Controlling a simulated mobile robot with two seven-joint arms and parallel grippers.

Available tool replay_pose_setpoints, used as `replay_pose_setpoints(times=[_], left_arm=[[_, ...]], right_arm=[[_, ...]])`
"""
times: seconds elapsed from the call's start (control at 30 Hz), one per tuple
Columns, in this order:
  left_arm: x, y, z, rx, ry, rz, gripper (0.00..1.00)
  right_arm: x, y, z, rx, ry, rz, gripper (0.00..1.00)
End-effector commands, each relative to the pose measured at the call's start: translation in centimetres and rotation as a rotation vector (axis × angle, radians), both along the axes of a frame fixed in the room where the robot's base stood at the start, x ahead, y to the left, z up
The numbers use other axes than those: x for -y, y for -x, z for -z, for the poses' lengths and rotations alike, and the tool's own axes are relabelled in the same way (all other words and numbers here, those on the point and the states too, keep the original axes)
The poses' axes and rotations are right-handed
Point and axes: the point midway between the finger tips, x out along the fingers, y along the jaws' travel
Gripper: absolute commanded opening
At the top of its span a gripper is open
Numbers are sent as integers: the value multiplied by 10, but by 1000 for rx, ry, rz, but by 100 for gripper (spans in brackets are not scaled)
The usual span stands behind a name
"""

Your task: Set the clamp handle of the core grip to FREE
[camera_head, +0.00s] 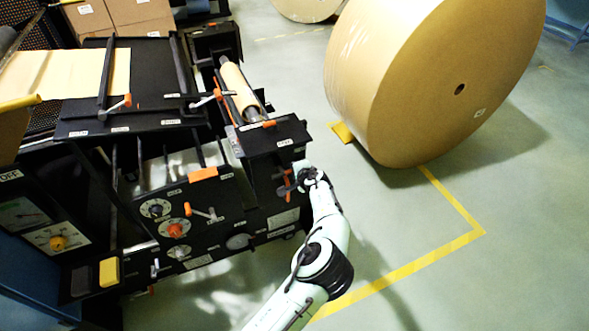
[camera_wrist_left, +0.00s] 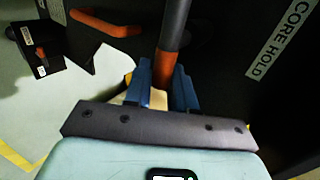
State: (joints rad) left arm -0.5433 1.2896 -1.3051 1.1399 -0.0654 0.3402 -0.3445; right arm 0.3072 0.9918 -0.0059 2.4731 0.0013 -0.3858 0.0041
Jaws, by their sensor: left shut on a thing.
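The clamp handle (camera_wrist_left: 174,25) is a dark bar with an orange section in the left wrist view. My left gripper (camera_wrist_left: 162,82) has its blue fingers shut around the orange section. A white label reading CORE HOLD (camera_wrist_left: 278,40) is on the black panel right of the handle. No FREE label can be read. In the head view my left gripper (camera_head: 293,182) is at the front of the black machine, below the dark plate at the roller's end. The handle there is small and partly covered by my wrist. My right gripper is in neither view.
A large kraft roll (camera_head: 420,80) stands on the floor at the right. A small brown roll (camera_head: 240,88) lies behind the plate. Orange-tipped levers (camera_head: 205,214) and dials stick out of the control panel on the left. Floor right of my arm is clear, with yellow lines.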

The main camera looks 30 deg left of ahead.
Motion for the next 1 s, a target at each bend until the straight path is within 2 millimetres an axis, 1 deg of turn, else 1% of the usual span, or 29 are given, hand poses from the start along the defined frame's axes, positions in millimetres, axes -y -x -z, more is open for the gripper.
replay_pose_setpoints(times=[0.5, 0.53, 0.57, 0.87, 1.0], left_arm=[[-1, 1, 2, -17, -12, -3, 0], [-1, 1, 2, -17, -12, -3, 31], [-1, 1, 2, -16, -11, -2, 41], [0, 1, 1, -14, -11, -1, 42], [7, 5, -5, -13, -11, 0, 42]], right_arm=[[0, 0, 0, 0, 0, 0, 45], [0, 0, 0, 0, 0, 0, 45], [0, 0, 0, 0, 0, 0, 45], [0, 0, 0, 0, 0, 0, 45], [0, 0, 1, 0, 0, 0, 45]])
